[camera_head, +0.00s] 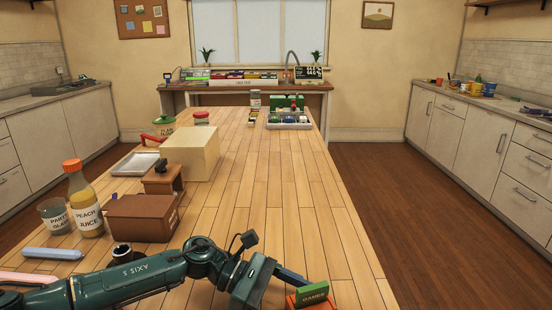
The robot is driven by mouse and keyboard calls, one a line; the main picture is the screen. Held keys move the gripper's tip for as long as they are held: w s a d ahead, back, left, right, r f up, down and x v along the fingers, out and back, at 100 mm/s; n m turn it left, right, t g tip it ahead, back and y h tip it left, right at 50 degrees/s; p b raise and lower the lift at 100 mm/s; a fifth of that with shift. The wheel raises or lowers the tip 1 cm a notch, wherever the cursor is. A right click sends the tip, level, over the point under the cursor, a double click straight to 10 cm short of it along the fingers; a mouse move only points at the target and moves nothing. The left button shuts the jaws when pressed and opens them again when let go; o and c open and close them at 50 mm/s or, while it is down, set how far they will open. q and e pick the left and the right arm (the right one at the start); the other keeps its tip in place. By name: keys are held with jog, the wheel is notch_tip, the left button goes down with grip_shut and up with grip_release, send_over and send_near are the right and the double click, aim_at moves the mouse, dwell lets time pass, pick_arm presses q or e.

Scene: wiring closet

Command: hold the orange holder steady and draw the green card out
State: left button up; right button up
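The orange holder (292,301) is at the bottom edge of the head view, partly cut off by the frame. The green card (314,292), with light lettering that seems to read "GAMES", stands in it with its upper part showing. My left gripper (297,280) reaches in from the left. One dark finger ends right beside the holder and card, at their upper left. I cannot tell whether it touches them, and the other finger is not clearly seen. My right gripper is not in view.
On the table's left stand a brown box (142,217), a peach juice bottle (84,200), a glass (54,216) and a cream box (191,153). A grey tray of small items (288,125) lies at the far end. The table's middle and right are clear.

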pick_arm(q)
jog(key=shift+x, duration=0.8)
jog(key=shift+d+b, duration=0.15)
jog(key=shift+b, duration=0.15)
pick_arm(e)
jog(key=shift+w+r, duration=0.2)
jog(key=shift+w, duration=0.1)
pick_arm(q)
jog(key=shift+c, duration=0.2)
